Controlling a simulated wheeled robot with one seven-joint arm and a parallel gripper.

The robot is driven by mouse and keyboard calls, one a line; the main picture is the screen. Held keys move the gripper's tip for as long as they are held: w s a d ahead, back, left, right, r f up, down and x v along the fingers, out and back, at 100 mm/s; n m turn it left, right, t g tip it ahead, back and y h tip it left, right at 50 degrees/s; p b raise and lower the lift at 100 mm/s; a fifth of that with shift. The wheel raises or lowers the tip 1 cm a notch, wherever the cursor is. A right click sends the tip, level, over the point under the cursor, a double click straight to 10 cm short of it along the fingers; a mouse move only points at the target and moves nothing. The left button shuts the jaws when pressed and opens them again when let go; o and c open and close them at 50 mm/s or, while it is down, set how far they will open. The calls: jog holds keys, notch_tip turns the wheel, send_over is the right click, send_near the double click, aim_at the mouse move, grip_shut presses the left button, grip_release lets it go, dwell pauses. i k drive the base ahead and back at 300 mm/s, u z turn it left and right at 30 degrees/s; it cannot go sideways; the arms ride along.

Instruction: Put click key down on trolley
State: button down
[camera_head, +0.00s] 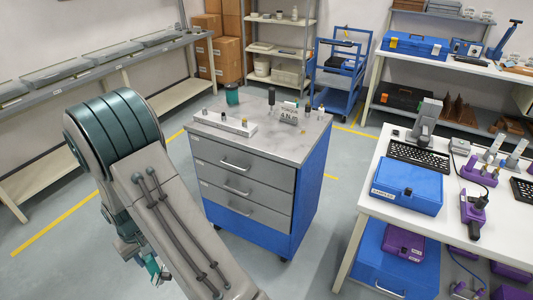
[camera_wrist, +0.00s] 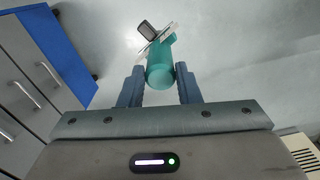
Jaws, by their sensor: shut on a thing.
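My gripper (camera_wrist: 159,84) is shut on a teal, round-ended thing, which I take to be the click key (camera_wrist: 161,68). It has a pale plate and a small dark square part at its far end. In the head view my gripper (camera_head: 143,262) is low at the left, partly behind my arm, with some teal showing. It is over the floor, left of and apart from a blue wheeled drawer trolley (camera_head: 268,233) with a grey metal top (camera_head: 277,143). The trolley's grey drawers and blue side also show in the wrist view (camera_wrist: 27,85).
On the trolley top are a pale block with pegs (camera_head: 225,123), a teal cup (camera_head: 232,94), a small sign (camera_head: 288,112) and several small pieces. A white table (camera_head: 385,232) with a blue case (camera_head: 408,187) stands right. A blue cart (camera_head: 340,75) stands behind.

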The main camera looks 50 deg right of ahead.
aim_at(276, 145)
jog(key=z, duration=1.95)
